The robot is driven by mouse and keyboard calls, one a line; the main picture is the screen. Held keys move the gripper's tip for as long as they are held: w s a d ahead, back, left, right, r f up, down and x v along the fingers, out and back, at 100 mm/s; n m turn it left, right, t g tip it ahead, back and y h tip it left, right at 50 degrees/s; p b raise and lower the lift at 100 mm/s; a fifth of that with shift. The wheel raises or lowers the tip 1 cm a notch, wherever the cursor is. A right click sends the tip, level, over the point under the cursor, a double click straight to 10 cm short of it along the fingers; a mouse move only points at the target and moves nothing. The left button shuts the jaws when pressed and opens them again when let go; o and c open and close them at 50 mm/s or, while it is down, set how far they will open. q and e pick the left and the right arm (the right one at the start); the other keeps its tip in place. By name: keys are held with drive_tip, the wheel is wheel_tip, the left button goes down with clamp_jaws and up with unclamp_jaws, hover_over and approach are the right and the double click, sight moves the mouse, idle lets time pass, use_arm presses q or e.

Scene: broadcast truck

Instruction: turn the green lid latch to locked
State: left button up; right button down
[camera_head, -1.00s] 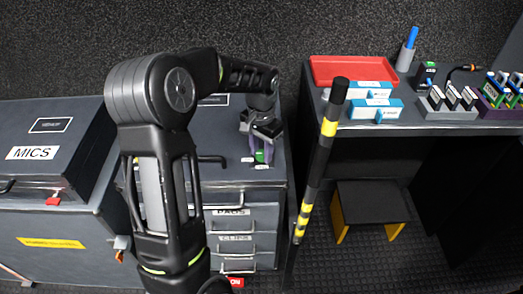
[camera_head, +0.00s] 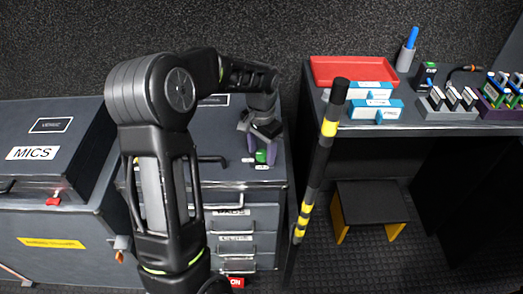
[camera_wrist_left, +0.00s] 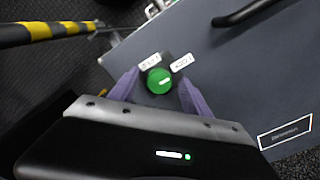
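The green lid latch (camera_head: 261,156) is a round knob on top of the grey drawer case (camera_head: 219,137). In the left wrist view the knob (camera_wrist_left: 159,80) carries a short white mark. Two small white labels sit beside it, the nearer to the right (camera_wrist_left: 182,62); their words are too small to read. My left gripper (camera_head: 261,151) is above the case with its purple fingers on either side of the knob. In the wrist view the fingers (camera_wrist_left: 159,88) are spread, with a narrow gap to the knob on each side. My right gripper is not in view.
A black and yellow striped pole (camera_head: 319,160) stands right of the case. A dark handle (camera_head: 212,160) is on the case top, left of the latch. A desk with a red tray (camera_head: 352,70) is at right. A MICS case (camera_head: 50,140) is at left.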

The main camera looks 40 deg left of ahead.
sight(261, 154)
use_arm(q)
wheel_tip(261, 154, up, 8)
drive_tip(key=shift+f, duration=0.1)
idle(0.6)
idle(0.4)
